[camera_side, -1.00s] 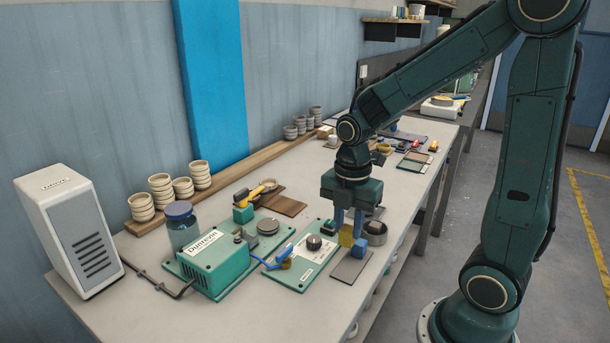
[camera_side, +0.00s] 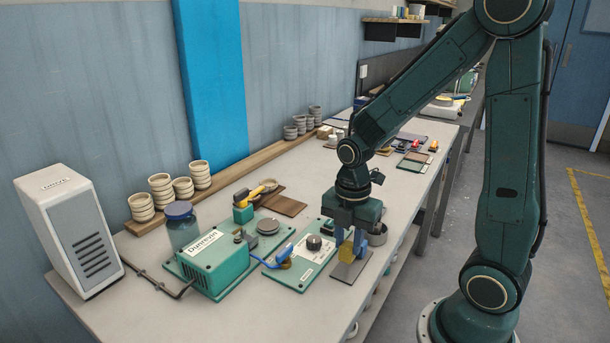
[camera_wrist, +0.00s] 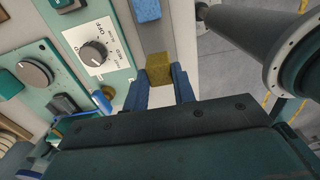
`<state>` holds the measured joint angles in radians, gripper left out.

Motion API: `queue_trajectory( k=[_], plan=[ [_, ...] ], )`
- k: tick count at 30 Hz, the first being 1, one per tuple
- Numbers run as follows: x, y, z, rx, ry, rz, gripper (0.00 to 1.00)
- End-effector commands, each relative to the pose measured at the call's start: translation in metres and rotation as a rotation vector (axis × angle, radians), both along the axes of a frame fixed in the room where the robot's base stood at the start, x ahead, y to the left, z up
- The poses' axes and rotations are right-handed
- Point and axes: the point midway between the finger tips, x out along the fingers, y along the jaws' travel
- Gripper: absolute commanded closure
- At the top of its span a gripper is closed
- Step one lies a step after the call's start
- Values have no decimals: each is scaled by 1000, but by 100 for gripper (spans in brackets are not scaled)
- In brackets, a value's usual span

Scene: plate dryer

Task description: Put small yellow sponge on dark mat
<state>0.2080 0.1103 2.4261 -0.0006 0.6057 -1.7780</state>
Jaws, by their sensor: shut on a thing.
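The small yellow sponge (camera_side: 346,249) is between the blue fingers of my gripper (camera_side: 349,246), which is shut on it. The wrist view also shows the sponge (camera_wrist: 159,69) between the fingertips. The dark mat (camera_side: 349,272) lies flat at the front edge of the bench. The sponge is over the mat in the side view. I cannot tell whether it touches the mat, as the fingers and sponge cover part of it.
A green panel with a black knob (camera_side: 314,243) lies just left of the mat. A metal bowl (camera_side: 378,235) stands behind my gripper. A blue block (camera_wrist: 146,10) shows ahead of the fingers in the wrist view. The green dryer unit (camera_side: 215,262) is farther left.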

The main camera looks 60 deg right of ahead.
Motion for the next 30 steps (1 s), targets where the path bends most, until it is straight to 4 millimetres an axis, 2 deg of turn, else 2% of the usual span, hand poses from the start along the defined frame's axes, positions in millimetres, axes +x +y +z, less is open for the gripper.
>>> queue_trajectory(
  k=[6,12,30],
  plan=[
    [-1,0,-18,1,4,-1,95],
    [0,0,-27,1,1,-1,95],
    [0,0,-31,1,1,-1,95]
  ],
)
